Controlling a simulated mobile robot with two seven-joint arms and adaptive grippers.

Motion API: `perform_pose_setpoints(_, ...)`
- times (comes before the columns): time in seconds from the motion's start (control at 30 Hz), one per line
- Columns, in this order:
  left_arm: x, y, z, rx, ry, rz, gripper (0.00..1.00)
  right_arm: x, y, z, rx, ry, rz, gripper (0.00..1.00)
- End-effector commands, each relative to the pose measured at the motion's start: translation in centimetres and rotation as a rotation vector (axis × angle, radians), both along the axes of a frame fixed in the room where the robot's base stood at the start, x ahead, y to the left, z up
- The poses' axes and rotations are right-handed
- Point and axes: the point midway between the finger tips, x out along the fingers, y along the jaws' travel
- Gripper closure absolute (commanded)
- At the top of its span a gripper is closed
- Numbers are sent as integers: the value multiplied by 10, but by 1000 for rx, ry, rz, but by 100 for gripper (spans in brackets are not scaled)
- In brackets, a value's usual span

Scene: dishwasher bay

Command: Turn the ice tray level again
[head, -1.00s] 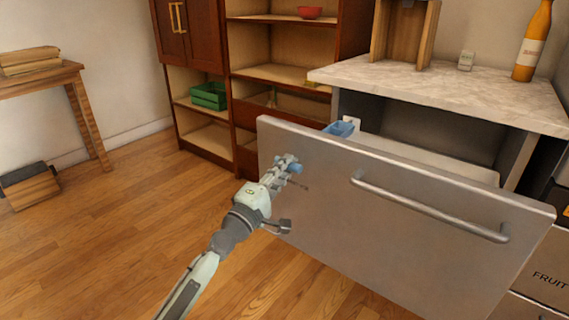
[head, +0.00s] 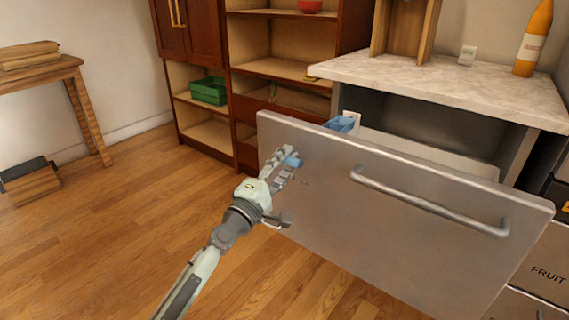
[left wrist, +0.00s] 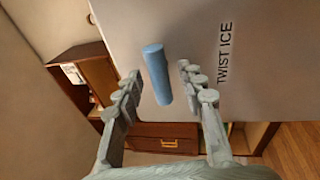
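The blue ice tray (head: 342,124) shows only in part behind the top left edge of the grey drawer front (head: 400,215). The drawer front hides the rest, so its exact tilt is hard to tell. A blue cylindrical knob (left wrist: 157,72) sticks out of the drawer front beside the words "TWIST ICE"; it also shows in the head view (head: 293,161). My left gripper (head: 284,166) is open at the knob. In the left wrist view its fingers stand on both sides of the knob, with gaps to each. My right gripper is out of view.
A metal bar handle (head: 430,208) crosses the drawer front to the right of the knob. A pale countertop (head: 440,83) lies above the pulled-out drawer. A brown shelf unit (head: 270,70) stands behind.

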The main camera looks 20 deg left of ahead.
Motion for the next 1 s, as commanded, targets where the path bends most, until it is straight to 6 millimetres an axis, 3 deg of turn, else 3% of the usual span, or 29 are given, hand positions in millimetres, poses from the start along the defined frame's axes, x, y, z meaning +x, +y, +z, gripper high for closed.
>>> perform_pose_setpoints(0.17, -13, 3, -4, 4, 2, -1, 61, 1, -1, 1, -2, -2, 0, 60)
perform_pose_setpoints(0.6, -96, 21, -20, 5, 3, -3, 61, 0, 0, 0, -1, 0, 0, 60)
perform_pose_setpoints(0.8, -113, 26, -23, 1, 2, -1, 61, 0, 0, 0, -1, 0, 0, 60)
perform_pose_setpoints(1.0, -115, 26, -23, 0, -1, 0, 61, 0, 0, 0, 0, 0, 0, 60)
